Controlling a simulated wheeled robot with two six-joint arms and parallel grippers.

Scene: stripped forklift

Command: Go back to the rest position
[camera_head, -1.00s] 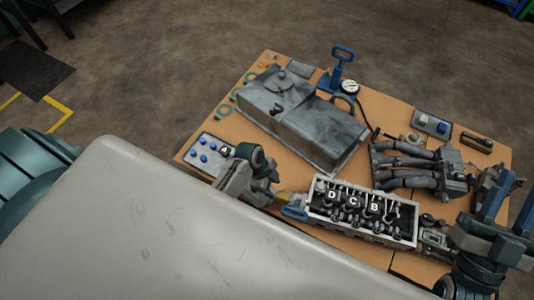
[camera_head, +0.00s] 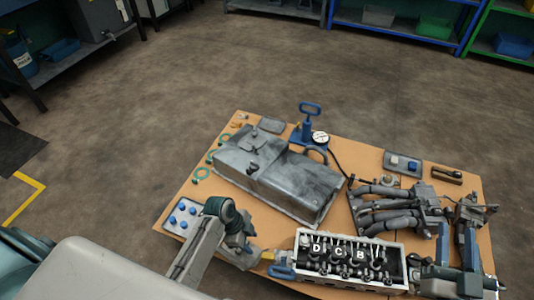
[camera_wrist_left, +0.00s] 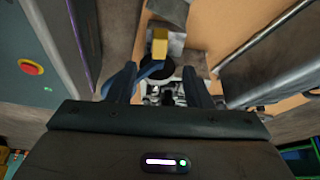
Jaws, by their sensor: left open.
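My left gripper (camera_wrist_left: 158,78) is open, with its two dark blue fingers apart in the left wrist view. A yellow block (camera_wrist_left: 159,43) and a blue loop handle (camera_wrist_left: 150,70) appear near its fingertips; I see no grip on them. In the head view my left arm folds down beside the left end of the cylinder head (camera_head: 350,281), which bears the letters D, C and B. My right gripper (camera_head: 457,228) is at the table's right side, its two blue fingers apart and nothing visible between them.
The orange workbench (camera_head: 345,215) carries a large grey metal cover (camera_head: 285,178), a pipe manifold (camera_head: 390,212), a blue hand pump (camera_head: 309,120) and a tray with blue caps (camera_head: 181,216). A pale grey body (camera_head: 90,275) fills the lower left. Floor beyond is clear to the shelves.

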